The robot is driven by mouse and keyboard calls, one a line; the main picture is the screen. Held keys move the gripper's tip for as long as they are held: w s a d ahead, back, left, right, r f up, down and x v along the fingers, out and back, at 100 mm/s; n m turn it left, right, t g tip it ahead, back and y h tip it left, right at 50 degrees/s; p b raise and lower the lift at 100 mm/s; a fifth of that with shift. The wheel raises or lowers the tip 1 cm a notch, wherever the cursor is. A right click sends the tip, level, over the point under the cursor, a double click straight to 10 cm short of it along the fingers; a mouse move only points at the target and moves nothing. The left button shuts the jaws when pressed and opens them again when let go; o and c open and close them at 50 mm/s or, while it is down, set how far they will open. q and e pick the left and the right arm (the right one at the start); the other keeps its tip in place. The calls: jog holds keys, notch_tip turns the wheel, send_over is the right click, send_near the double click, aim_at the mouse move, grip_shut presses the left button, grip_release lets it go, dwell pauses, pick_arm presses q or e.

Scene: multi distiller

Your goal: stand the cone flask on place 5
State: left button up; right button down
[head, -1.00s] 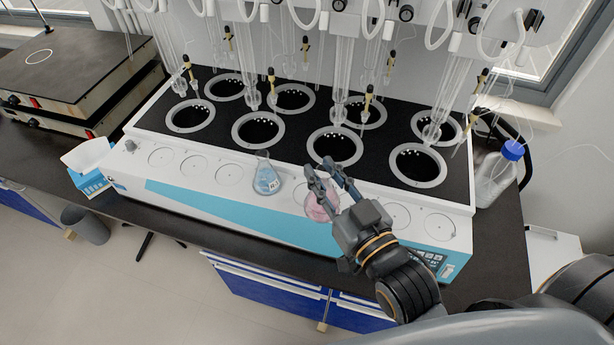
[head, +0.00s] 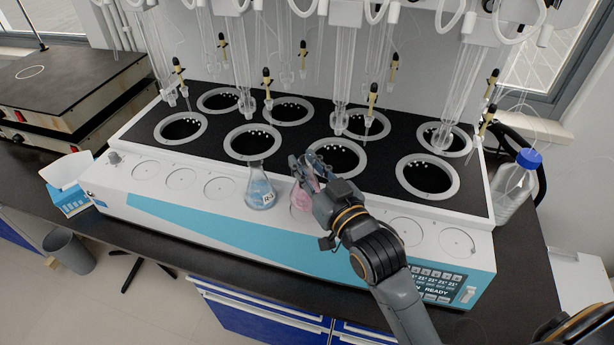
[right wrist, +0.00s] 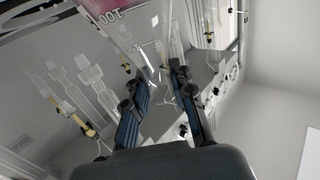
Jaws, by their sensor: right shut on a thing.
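The cone flask with pink liquid (head: 302,199) is at the fifth round mark from the left on the white front ledge, just right of another cone flask with blue liquid (head: 260,190). I cannot tell whether its base touches the ledge. My right gripper (head: 308,168) is shut on its upper part. In the right wrist view the fingers (right wrist: 156,82) close around its clear, hard-to-see neck, and the pink liquid (right wrist: 92,12) shows at the top edge with a printed 100. The fifth mark is hidden by the flask. My left gripper is not in view.
Empty round marks lie left (head: 219,189) and right (head: 457,242) on the ledge. Behind are black heating wells (head: 428,176) with glassware (head: 345,70) hanging above. A blue-capped bottle (head: 517,188) stands at the right, a white-and-blue box (head: 70,190) at the left.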

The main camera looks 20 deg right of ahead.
aim_at(311, 182)
notch_tip(311, 182, down, 3)
jog(key=shift+f, duration=0.15)
jog(key=c, duration=1.1)
grip_release()
jog(key=shift+s+d+b, duration=0.2)
jog(key=shift+s+d, duration=0.2)
jog(key=shift+s, duration=1.6)
jog(key=shift+s+d+b, duration=0.2)
jog(key=shift+s+d, duration=0.15)
jog(key=shift+s, duration=1.6)
jog(key=shift+s+d+b, duration=0.2)
jog(key=shift+s+d, duration=0.2)
jog(key=shift+s, duration=1.6)
